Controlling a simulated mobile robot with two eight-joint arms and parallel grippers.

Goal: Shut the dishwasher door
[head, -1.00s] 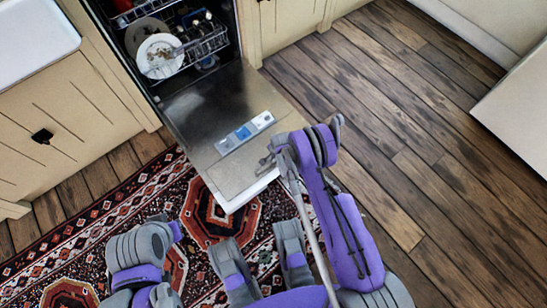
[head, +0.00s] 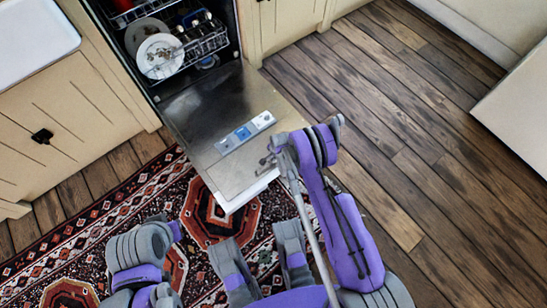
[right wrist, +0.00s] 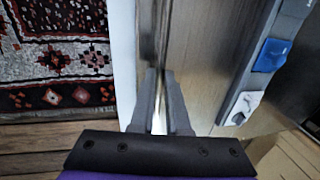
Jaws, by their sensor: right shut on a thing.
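The dishwasher door (head: 215,105) is folded down, its inner metal face up, with a detergent dispenser (head: 245,132) on it. The dishwasher (head: 175,45) stands open with dishes in its racks. My right gripper (head: 265,163) is at the door's free end, near its right corner. In the right wrist view, my right gripper (right wrist: 160,100) is shut on the edge of the door (right wrist: 200,60), one finger on each side. My left arm shows at the bottom left of the head view, but I cannot make out its gripper's fingers.
A patterned rug (head: 90,225) lies under and in front of the door. Cream cabinets (head: 60,120) flank the dishwasher, with a white sink (head: 35,40) at top left. The wooden floor (head: 420,120) to the right is clear up to a white unit (head: 515,110).

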